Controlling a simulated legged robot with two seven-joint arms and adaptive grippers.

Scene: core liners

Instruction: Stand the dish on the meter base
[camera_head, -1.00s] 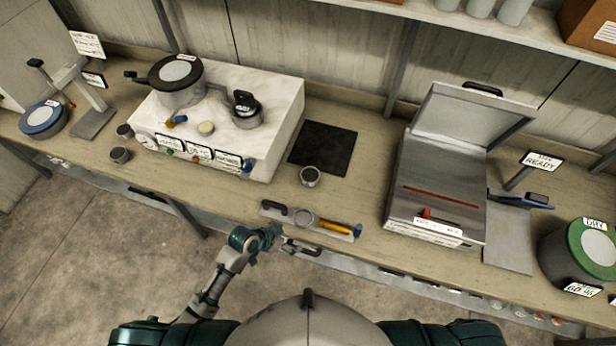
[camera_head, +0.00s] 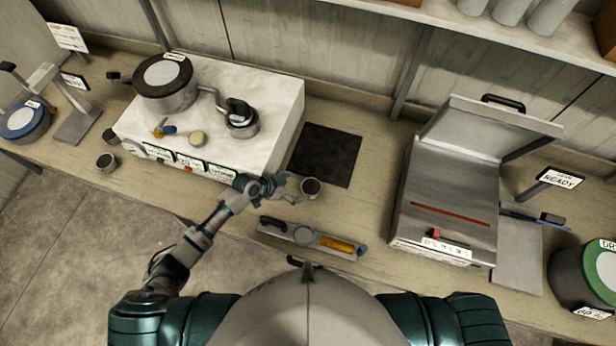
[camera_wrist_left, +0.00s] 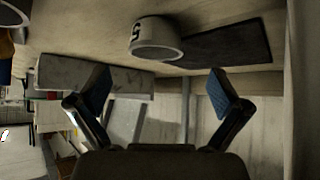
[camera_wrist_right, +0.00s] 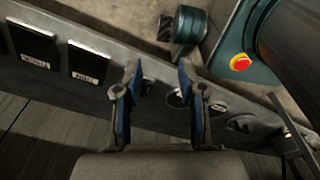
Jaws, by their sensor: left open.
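A small grey dish (camera_head: 311,188) with a dark inside stands upright on the bench, by the front left corner of the black mat. It shows pale with a dark mark in the left wrist view (camera_wrist_left: 157,39). My left gripper (camera_head: 280,187) is just left of it. In the left wrist view my left gripper (camera_wrist_left: 160,92) is open and empty, with the dish beyond its fingertips. The white unit with labelled front panels (camera_head: 270,105) looks like the meter base, but I cannot be sure. My right gripper (camera_wrist_right: 158,75) shows parted, empty fingers.
A black mat (camera_head: 325,154) lies right of the white unit. A tray with a yellow-handled tool (camera_head: 312,238) lies in front of the dish. A lidded pot (camera_head: 165,85) and a black-knobbed pot (camera_head: 240,120) stand on the white unit. A steel lidded machine (camera_head: 445,205) stands right.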

